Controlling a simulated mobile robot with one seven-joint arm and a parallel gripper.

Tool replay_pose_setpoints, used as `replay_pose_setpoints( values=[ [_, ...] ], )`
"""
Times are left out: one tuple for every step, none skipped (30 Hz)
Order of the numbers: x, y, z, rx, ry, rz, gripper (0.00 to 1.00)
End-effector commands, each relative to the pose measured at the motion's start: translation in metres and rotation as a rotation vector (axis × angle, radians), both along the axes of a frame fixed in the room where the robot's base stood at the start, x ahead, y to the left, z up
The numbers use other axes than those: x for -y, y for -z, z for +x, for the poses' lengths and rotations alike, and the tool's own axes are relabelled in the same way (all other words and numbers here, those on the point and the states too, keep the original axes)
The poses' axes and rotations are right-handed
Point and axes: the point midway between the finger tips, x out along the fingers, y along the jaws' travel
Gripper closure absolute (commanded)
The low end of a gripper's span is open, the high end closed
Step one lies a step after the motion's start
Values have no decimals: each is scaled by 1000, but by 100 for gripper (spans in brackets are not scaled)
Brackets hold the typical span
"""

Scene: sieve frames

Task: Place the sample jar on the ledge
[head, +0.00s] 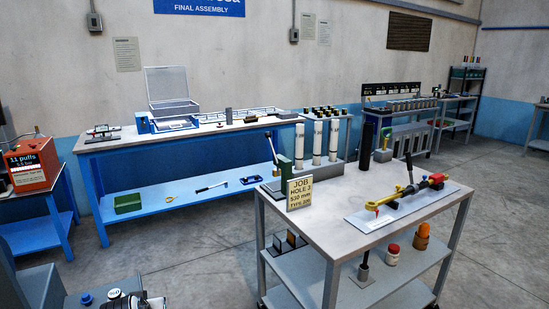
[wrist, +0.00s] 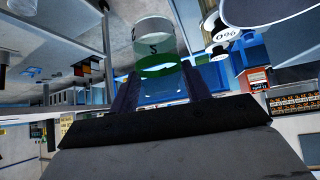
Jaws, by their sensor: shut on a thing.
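My gripper (wrist: 158,78) is shut on a clear jar with a green band and a dark mark on its side, which I take as the sample jar (wrist: 154,35). The jar sticks out beyond the dark fingers in the wrist view. Its far end shows near the top of that view. In the head view, a part that may be my gripper shows at the bottom left edge, mostly cut off; the jar is not clear there. I cannot tell which surface is the ledge.
A grey cart (head: 335,230) at front right carries a job sign (head: 300,192) and a yellow-red tool (head: 410,192). A white jar with red lid (head: 393,254) stands on its lower shelf. A blue bench (head: 180,195) is behind. An orange box (head: 33,164) stands left. Open floor lies between.

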Motion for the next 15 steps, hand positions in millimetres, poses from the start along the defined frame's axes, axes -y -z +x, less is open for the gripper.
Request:
replay_pose_setpoints(
  values=[
    [19, 28, 9, -10, 20, -8, 79],
    [29, 42, 14, -12, 28, -8, 79],
    [44, 61, 20, -14, 42, -7, 79],
    [55, 74, 24, -17, 53, -6, 79],
    [67, 88, 27, -18, 63, -5, 79],
    [83, 105, 31, -20, 78, -4, 79],
    [96, 117, 34, -19, 91, -2, 79],
    [108, 130, 36, -19, 102, -1, 79],
    [127, 146, 38, -20, 120, 0, 79],
    [140, 158, 38, -19, 132, 2, 79],
    [153, 169, 39, -18, 146, 3, 79],
    [173, 184, 39, -18, 165, 3, 79],
    [187, 195, 38, -17, 178, 4, 79],
    [201, 205, 37, -15, 193, 4, 79],
    [219, 217, 35, -12, 211, 5, 79]
  ],
)
